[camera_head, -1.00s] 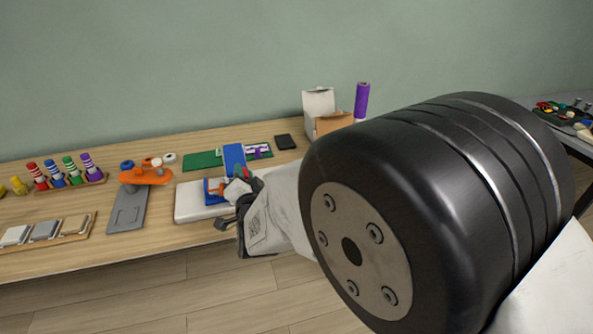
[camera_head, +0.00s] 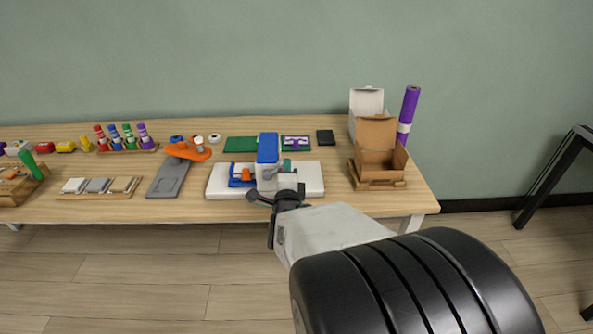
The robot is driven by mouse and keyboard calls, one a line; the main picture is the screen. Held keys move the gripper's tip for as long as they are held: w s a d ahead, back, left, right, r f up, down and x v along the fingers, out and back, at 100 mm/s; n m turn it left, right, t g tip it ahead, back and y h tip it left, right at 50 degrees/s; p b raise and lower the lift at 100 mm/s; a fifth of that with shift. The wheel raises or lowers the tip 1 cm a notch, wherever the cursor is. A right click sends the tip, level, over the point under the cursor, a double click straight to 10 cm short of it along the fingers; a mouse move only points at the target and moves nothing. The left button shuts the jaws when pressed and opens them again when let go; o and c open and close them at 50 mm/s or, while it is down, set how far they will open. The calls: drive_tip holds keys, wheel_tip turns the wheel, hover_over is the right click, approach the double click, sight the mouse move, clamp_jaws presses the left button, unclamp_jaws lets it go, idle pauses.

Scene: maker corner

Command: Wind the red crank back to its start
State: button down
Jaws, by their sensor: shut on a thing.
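The machine stands on a white base (camera_head: 222,182) on the table, with a blue upright (camera_head: 268,148) and a small orange part (camera_head: 246,174) on a blue holder at its left. My gripper (camera_head: 284,190) is at the front right of the machine, against its grey part. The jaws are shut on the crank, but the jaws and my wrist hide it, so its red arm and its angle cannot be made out. A small teal piece (camera_head: 287,163) shows just behind the gripper.
A grey plate with an orange arm (camera_head: 187,151) stands close left of the machine. A tray of switches (camera_head: 98,187) lies farther left. An open cardboard box (camera_head: 381,160) and a purple roll (camera_head: 408,108) stand at right.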

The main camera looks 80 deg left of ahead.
drive_tip(key=shift+s+f, duration=0.1)
drive_tip(key=shift+s, duration=0.2)
drive_tip(key=c, duration=1.2)
unclamp_jaws()
drive_tip(key=shift+s, duration=0.15)
drive_tip(key=shift+w, duration=0.35)
drive_tip(key=s+d, duration=0.1)
drive_tip(key=d, duration=0.6)
drive_tip(key=shift+d, duration=0.35)
